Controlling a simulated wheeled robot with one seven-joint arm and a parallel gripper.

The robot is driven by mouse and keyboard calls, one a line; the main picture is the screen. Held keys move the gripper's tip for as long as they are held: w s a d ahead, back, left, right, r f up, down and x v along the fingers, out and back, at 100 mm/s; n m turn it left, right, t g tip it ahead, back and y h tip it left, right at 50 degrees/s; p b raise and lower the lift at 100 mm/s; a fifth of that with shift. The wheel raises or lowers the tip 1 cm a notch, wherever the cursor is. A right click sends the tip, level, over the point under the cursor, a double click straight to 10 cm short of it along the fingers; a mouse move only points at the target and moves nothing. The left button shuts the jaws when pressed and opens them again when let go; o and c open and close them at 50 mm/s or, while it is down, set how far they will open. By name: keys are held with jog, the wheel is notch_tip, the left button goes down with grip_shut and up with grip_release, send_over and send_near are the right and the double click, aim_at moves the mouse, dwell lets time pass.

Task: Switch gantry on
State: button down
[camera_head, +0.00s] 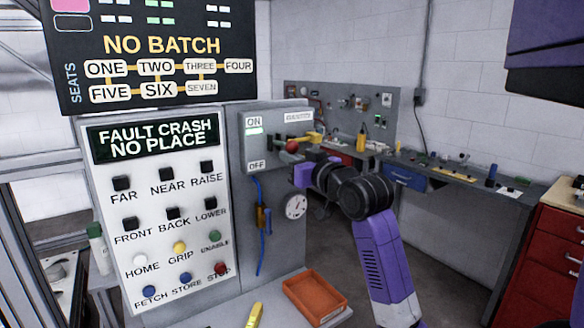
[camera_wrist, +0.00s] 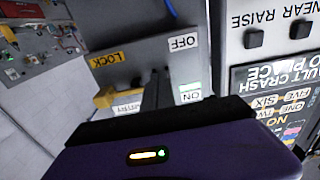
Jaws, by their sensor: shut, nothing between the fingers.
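The grey gantry switch box (camera_head: 240,150) stands right of the button panel, with ON at its top left and OFF below. A lit pale green window (camera_head: 254,131) shows under ON. A red knob (camera_head: 292,146) and a yellow handle (camera_head: 313,137) stick out from its right half. My gripper (camera_head: 300,168) is close beside the knob; I cannot tell whether they touch. In the wrist view, upside down, my shut, dark fingers (camera_wrist: 157,88) reach toward the box face between the yellow handle (camera_wrist: 105,97) and the ON/OFF labels. The red knob is hidden there.
The white button panel (camera_head: 127,240) reads FAULT CRASH NO PLACE, under a dark board (camera_head: 80,95) reading NO BATCH. A gauge (camera_head: 296,206) and blue cable (camera_head: 261,240) are below the switch. An orange tray (camera_head: 314,296) lies in front. A workbench (camera_head: 455,172) runs behind.

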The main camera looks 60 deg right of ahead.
jog(key=shift+r, duration=0.5)
jog(key=f+v, duration=0.1)
jog(key=v, duration=0.8)
jog(key=shift+f+b, duration=0.2)
jog(key=shift+b, duration=0.2)
dwell(0.4)
